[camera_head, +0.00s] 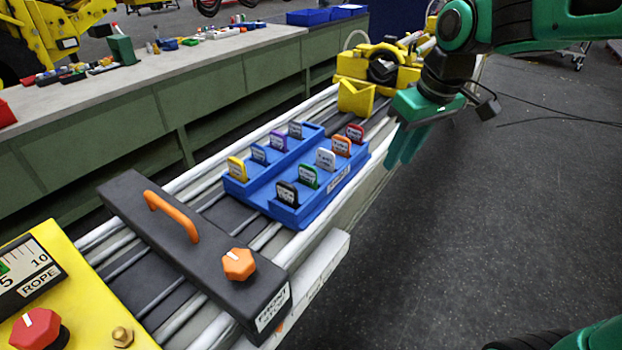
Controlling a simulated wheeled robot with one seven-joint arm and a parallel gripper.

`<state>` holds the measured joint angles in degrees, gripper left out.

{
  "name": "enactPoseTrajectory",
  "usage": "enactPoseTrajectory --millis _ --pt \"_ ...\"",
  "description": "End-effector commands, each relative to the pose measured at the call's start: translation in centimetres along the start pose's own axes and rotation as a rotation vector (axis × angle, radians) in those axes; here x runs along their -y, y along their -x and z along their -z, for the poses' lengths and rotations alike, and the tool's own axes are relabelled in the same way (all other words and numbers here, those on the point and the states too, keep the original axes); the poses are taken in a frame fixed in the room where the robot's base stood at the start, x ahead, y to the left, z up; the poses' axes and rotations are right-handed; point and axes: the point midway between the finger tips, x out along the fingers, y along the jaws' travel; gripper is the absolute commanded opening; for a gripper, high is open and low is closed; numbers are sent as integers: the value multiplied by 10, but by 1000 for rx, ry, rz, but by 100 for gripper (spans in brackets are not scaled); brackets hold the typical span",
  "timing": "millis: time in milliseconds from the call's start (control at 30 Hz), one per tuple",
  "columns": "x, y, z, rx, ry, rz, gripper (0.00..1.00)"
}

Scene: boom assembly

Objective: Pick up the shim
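A blue tray (327,206) lies on the boom and holds several upright coloured tabs in slots, which look like shims. They include a yellow tab (237,170), a purple one (278,142), a black one (287,194), a green one (308,178), a white one (325,159), an orange one (341,146) and a red one (355,133). Their labels are too small to read. My gripper (404,156) is to the right of the tray, above the boom's right side, with green fingers pointing down. It is apart from the tabs. The gap between the fingers is unclear.
A dark bar with an orange handle (172,216) and orange knob (239,264) crosses the boom nearer me. A yellow clamp-like part (378,68) stands beyond the tray. A workbench (190,62) with small items runs along the left. The right floor is mostly clear.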

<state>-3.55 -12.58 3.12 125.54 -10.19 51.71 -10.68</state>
Motion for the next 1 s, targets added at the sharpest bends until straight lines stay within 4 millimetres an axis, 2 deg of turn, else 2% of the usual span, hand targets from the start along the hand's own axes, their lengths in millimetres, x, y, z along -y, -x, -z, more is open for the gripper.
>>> enactPoseTrajectory --millis 33,100,200,300,600,867,1000 --pt "27 -2 30 -25 111 31 26" --pt "61 -2 61 -62 238 69 26" --pt "97 0 87 -99 361 109 26" --pt "117 -2 99 -117 422 132 26" --pt "127 -42 105 -120 435 138 26" --pt "128 -59 106 -121 433 135 26" --pt "130 -77 106 -119 431 136 26"
